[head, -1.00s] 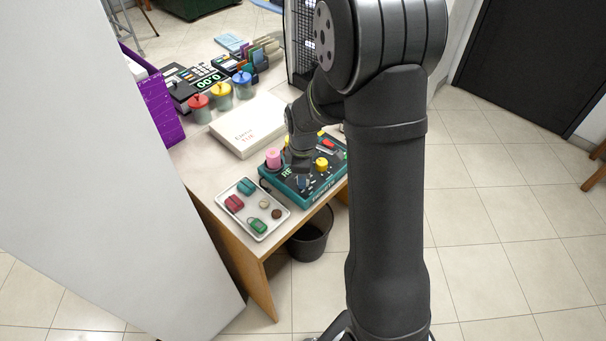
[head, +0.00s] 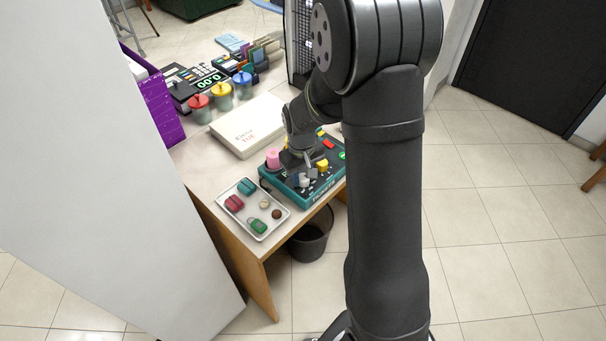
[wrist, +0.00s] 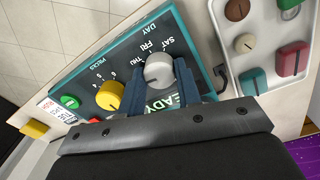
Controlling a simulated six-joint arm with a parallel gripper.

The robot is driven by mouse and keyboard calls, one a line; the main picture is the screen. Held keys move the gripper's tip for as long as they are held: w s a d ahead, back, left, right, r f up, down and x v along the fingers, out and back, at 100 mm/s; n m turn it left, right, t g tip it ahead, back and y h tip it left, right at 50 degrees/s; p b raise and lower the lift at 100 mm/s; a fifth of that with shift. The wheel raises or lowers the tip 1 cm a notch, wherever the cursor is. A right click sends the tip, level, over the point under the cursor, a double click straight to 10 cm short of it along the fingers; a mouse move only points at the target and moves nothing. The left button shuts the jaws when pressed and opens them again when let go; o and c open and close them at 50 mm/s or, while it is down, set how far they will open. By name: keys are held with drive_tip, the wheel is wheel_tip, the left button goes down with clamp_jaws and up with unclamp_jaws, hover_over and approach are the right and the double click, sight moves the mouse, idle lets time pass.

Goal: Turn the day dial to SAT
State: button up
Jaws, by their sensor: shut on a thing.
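The day dial (wrist: 158,70) is a light grey round knob on the teal and black control panel (wrist: 196,50). The wrist view shows the word DAY and the marks SAT, FRI and THU beside it. A dark pointer line shows on its face, but I cannot tell exactly which mark it meets. My gripper (wrist: 167,82) is shut on the dial, with one blue finger on each side. In the head view my gripper (head: 303,178) is down at the front of the panel, and it partly hides the dial.
A yellow PIECES knob (wrist: 110,95) sits close beside the dial, with a green button (wrist: 70,102) beyond it. A pink cylinder (head: 273,157) stands at the panel's left. A white tray (head: 238,213) with small items lies left of the panel. A white box (head: 250,125) lies behind.

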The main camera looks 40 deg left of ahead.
drive_tip(key=m, duration=1.1)
drive_tip(key=shift+w, duration=0.1)
drive_tip(key=m, duration=0.3)
drive_tip(key=shift+m, duration=0.3)
drive_tip(key=m, duration=0.5)
drive_tip(key=shift+g, duration=0.3)
drive_tip(key=shift+m, duration=2.5)
drive_tip(key=o, duration=1)
